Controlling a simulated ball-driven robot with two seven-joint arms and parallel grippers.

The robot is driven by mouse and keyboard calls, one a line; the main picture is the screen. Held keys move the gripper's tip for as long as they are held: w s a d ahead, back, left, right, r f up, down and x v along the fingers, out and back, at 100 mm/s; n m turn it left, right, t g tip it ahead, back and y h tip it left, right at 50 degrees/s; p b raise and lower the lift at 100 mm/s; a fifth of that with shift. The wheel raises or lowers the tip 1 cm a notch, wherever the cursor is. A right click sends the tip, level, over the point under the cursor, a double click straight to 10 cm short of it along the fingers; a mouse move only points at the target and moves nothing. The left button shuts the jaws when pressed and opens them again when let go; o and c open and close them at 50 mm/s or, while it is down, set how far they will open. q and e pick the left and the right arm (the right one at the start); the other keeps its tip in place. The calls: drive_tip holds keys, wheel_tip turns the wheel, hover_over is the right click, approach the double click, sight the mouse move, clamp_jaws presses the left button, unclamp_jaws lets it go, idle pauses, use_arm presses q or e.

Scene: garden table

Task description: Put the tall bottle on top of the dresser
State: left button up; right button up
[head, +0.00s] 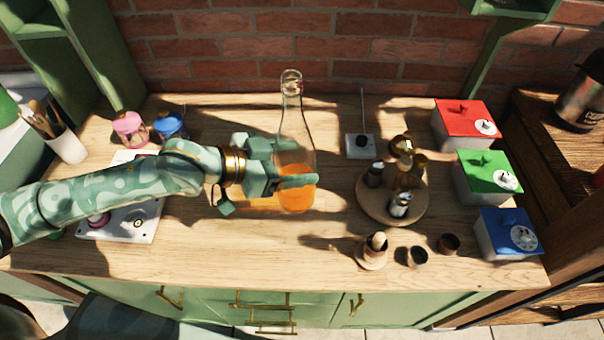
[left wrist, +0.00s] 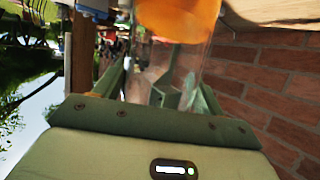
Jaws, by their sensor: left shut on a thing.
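The tall bottle (head: 295,138) is clear glass with orange liquid in its lower part. It stands upright over the middle of the wooden top of the green dresser (head: 320,230). My left gripper (head: 284,164) comes in from the left and is shut on the bottle's body. In the left wrist view, the gripper (left wrist: 160,92) has a finger on each side of the glass, and the bottle's orange part (left wrist: 178,18) shows at the top. I cannot tell whether the base touches the wood. My right gripper is not in view.
A round tray (head: 365,205) with several small bottles stands right of the bottle. Red (head: 464,124), green (head: 488,176) and blue (head: 508,233) boxes line the right side. Pink (head: 130,128) and blue (head: 170,124) jars stand left. The front middle wood is clear; a brick wall (head: 350,55) rises behind.

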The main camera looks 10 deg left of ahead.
use_arm(q)
drive_tip(key=w+f, duration=0.1)
drive_tip(key=w+f+b, duration=0.1)
drive_tip(key=f, duration=0.1)
drive_tip(key=w+d+f, duration=0.1)
drive_tip(key=shift+f+b, duration=0.2)
drive_tip(key=shift+b, duration=0.1)
drive_tip(key=f, duration=0.1)
drive_tip(key=f+b, duration=0.1)
drive_tip(key=f, duration=0.1)
drive_tip(key=shift+w+d+f, duration=0.1)
drive_tip(key=shift+w+f, duration=0.15)
drive_tip(key=shift+f, duration=0.05)
drive_tip(key=shift+r, duration=0.15)
drive_tip(key=o, duration=1.5)
drive_tip(key=shift+f, duration=0.25)
drive_tip(key=shift+o, duration=0.2)
drive_tip(key=shift+s, duration=0.1)
